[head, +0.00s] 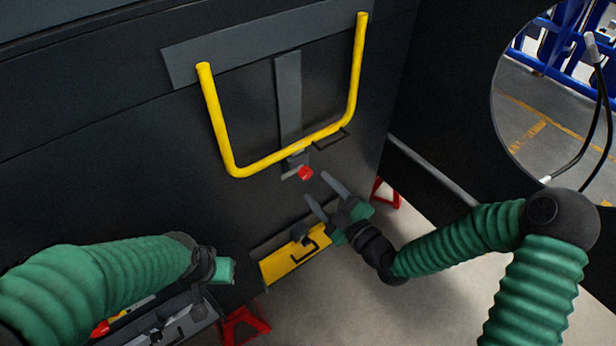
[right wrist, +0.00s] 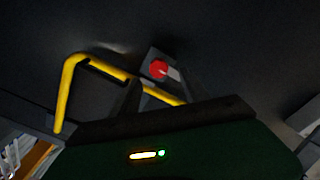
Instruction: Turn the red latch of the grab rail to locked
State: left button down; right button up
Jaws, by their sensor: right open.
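The yellow U-shaped grab rail (head: 283,157) stands out from the dark chassis panel in the head view. The small red latch (head: 306,173) sits just below the middle of its lower bar, by a grey bracket. My right gripper (head: 316,186) is open and empty, with its two fingertips just below and to the right of the latch, apart from it. In the right wrist view the red latch (right wrist: 158,69) shows beyond my gripper, with the yellow rail (right wrist: 68,90) to its left and behind. My left arm comes in from the left; its fingers cannot be made out.
A yellow plate with a black mark (head: 296,262) is low on the chassis below my right gripper. Red stands (head: 243,325) are on the floor. A tray with tools (head: 172,325) is at the lower left. A round opening at the right shows blue racks (head: 566,45).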

aim_at(307, 176)
jog(key=p+x, duration=0.1)
jog(key=x, duration=0.4)
jog(key=shift+w, duration=0.25)
jog(key=shift+f, duration=0.1)
grip_shut()
